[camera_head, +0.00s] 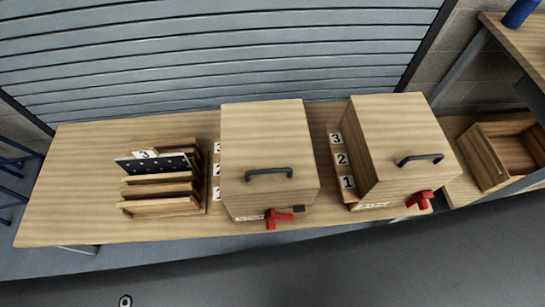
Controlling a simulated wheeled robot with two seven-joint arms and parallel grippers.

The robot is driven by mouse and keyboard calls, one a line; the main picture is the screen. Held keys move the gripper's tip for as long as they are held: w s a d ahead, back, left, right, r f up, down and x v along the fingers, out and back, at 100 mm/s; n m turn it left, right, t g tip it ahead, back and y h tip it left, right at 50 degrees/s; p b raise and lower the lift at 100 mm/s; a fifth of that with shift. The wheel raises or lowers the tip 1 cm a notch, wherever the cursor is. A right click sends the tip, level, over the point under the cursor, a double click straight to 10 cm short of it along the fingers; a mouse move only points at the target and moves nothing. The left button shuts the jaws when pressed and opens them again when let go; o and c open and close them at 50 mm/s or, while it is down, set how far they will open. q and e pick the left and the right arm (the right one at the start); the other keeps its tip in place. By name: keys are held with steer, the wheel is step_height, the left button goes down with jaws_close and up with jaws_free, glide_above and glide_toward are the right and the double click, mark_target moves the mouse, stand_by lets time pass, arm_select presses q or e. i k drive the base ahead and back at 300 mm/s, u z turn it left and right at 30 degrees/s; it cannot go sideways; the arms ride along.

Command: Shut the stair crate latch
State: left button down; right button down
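Two closed wooden crates with black handles stand on the table: a middle crate (262,130) and a right crate (395,125). The middle crate has a red latch (275,219) at its lower front edge, with a small black piece (298,209) just right of it. The right crate has a red latch (419,200) at its lower front right corner. Each crate has a small white label low on its front, too small to read surely, so I cannot tell which is the stair crate. Neither gripper is in view.
A stepped wooden rack (160,207) holding a dark dotted panel (150,165) stands on the table (75,190) at left. Number cards 1 to 3 (341,159) run beside the right crate. An open wooden box (485,155) sits on a shelf at right. The table's left end is clear.

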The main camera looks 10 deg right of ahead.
mark_target(270, 216)
steer(key=u, duration=0.2)
steer(key=k, duration=0.65)
steer(key=z, duration=1.25)
steer(key=k, duration=1.1)
steer(key=z, duration=0.55)
steer(key=i, duration=0.55)
steer(key=u, duration=0.2)
